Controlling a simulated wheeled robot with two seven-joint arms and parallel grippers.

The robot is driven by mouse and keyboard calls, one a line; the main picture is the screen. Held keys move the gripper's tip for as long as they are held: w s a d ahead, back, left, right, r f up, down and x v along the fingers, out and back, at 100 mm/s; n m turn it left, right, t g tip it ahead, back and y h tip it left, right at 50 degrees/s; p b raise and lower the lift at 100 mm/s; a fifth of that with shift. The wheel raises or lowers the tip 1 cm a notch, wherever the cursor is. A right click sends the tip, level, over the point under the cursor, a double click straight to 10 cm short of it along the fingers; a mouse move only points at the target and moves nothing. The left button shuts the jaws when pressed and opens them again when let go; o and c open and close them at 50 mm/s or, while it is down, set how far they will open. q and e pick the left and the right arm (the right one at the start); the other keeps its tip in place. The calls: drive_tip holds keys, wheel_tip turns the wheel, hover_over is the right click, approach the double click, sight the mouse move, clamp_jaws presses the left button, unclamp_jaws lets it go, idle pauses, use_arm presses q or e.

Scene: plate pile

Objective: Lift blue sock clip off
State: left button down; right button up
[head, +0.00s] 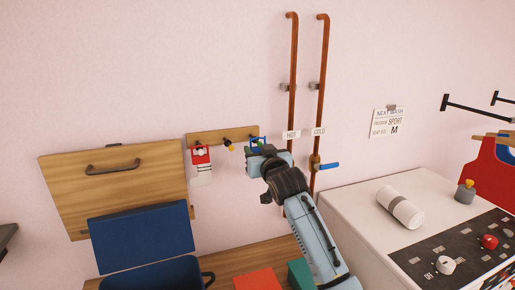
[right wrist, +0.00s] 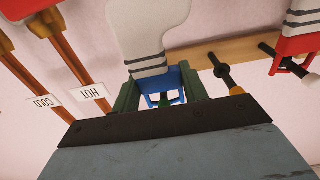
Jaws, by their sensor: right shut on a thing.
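The blue sock clip (head: 258,142) is at the right end of the wooden peg rail (head: 208,137). In the right wrist view, which is turned upside down, the blue clip (right wrist: 176,79) sits between the two green fingers of my right gripper (right wrist: 163,97). That gripper is shut on it. A white sock with grey stripes (right wrist: 150,30) hangs from the clip; my arm hides it in the head view. I cannot tell whether the clip is still on its peg. My left gripper is not in view.
A red clip with a striped sock (head: 201,166) hangs at the rail's left, with a bare dark peg (head: 228,143) between. Copper pipes (head: 293,90) run close right of my gripper, with a blue-handled valve (head: 328,166). A white machine (head: 350,205) stands at right.

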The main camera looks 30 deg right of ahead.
drive_tip(key=shift+p+v, duration=1.5)
drive_tip(key=shift+v, duration=1.35)
